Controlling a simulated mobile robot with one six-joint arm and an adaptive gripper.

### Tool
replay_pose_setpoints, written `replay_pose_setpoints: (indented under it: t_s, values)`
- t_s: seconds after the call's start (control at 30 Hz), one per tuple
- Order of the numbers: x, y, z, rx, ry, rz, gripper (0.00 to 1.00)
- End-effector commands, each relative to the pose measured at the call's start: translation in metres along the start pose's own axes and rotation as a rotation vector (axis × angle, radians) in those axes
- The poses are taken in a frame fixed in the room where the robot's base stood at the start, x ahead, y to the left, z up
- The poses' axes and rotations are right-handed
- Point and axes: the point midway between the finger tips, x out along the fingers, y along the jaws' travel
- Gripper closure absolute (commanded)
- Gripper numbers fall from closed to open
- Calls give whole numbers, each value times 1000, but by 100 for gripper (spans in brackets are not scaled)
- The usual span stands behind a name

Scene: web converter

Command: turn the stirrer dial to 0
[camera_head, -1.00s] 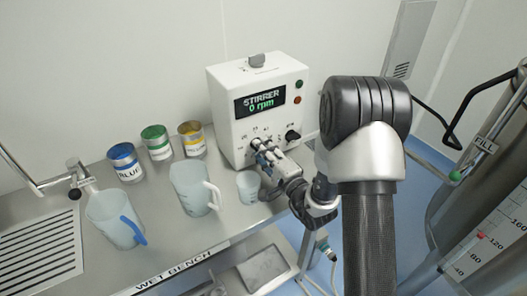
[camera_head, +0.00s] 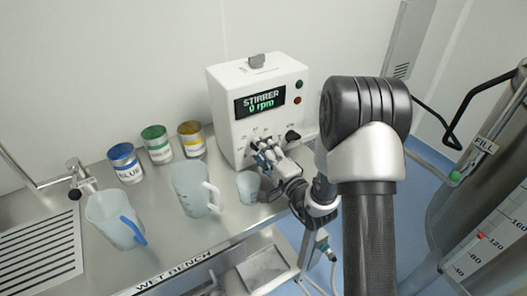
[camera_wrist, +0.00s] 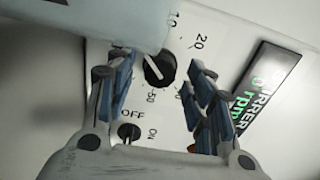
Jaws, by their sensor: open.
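The stirrer dial (camera_wrist: 158,72) is a round black knob with a white pointer line, on the white panel of the stirrer box (camera_head: 280,78). Marks reading 10, 20 and 50 show around it; I see no 0 mark clearly. The display (camera_head: 260,102) reads "STIRRER 0 rpm". My gripper (camera_wrist: 161,68) is open, its blue-padded fingers on either side of the dial with visible gaps. In the head view my gripper (camera_head: 262,155) is at the panel's lower front and hides the dial.
A black OFF/ON knob (camera_wrist: 128,131) is beside the dial; it also shows in the head view (camera_head: 292,136). A small beaker (camera_head: 247,186) stands close below my gripper. A jug (camera_head: 190,188) and colored cans (camera_head: 158,144) stand left. A pale shape (camera_wrist: 105,22) fills the wrist view's upper left.

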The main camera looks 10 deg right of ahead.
Motion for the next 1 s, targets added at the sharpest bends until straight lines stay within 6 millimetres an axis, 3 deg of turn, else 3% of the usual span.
replay_pose_setpoints:
  t_s: [0.33,0.73,1.0]
  values:
    - [-5,1,0,1,1,2,50]
    - [-65,1,-1,1,2,2,50]
    - [-76,0,0,0,-1,0,50]
